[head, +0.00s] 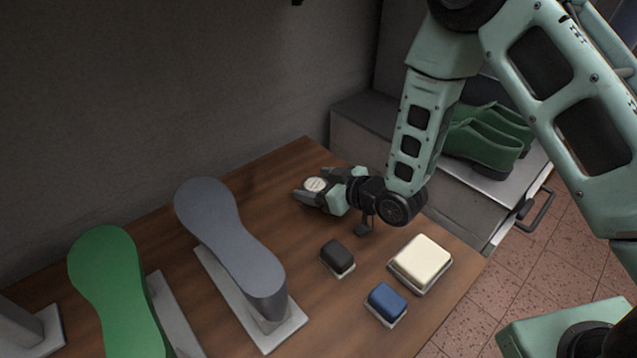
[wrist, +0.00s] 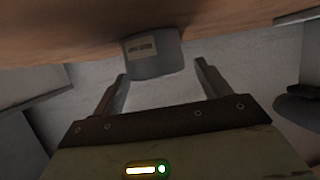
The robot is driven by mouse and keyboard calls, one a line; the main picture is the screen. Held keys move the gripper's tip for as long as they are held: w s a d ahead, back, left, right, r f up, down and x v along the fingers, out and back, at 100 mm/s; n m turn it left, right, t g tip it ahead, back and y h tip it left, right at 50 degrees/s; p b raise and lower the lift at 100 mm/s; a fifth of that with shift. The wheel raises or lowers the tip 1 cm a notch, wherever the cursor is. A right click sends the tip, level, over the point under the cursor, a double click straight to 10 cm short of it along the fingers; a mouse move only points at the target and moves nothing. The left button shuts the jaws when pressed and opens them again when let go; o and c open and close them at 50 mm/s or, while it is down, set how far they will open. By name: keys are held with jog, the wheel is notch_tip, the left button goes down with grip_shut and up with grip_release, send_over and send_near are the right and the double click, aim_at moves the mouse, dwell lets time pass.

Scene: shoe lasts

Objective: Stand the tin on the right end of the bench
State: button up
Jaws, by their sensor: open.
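The tin (head: 316,184) shows its round, pale top between the fingers of my gripper (head: 318,189) in the head view, near the back right of the wooden bench (head: 290,165). In the wrist view the tin (wrist: 152,54) is a grey cylinder with a small label, upright against the bench surface (wrist: 60,25), which fills the top of that picture. My gripper (wrist: 160,72) is open, with one finger toward each side of the tin. I see no clear contact, and fingers hide part of its side in the head view.
A grey last (head: 230,235) and a green last (head: 110,285) stand to the left. A dark block (head: 338,256), a blue block (head: 386,302) and a cream block (head: 421,261) lie at front right. Green shoes (head: 485,140) sit on a cabinet beyond the bench.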

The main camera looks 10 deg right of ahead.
jog(key=shift+s+d+f, duration=0.1)
jog(key=shift+s+f, duration=0.05)
jog(key=shift+f, duration=0.55)
jog(key=shift+r+p, duration=0.25)
jog(key=shift+p, duration=0.1)
jog(key=v, duration=0.3)
jog(key=r+v, duration=0.1)
jog(key=v, duration=0.6)
jog(key=shift+w+r+p, duration=0.15)
jog(key=shift+w+p, duration=0.15)
jog(key=shift+p, duration=0.05)
jog(key=shift+p+v, duration=0.9)
jog(key=shift+p, duration=0.3)
jog(key=s+r+g+h, duration=0.4)
jog(key=s+r, duration=0.3)
jog(key=s, duration=0.3)
jog(key=s+r+m+g+h, duration=0.1)
jog(key=s+r+g+h, duration=0.3)
jog(key=s, duration=0.7)
notch_tip(320, 180, up, 4)
jog(key=shift+s+f+g+h, duration=0.1)
jog(key=shift+s+g+h, duration=0.2)
jog(key=shift+g, duration=0.7)
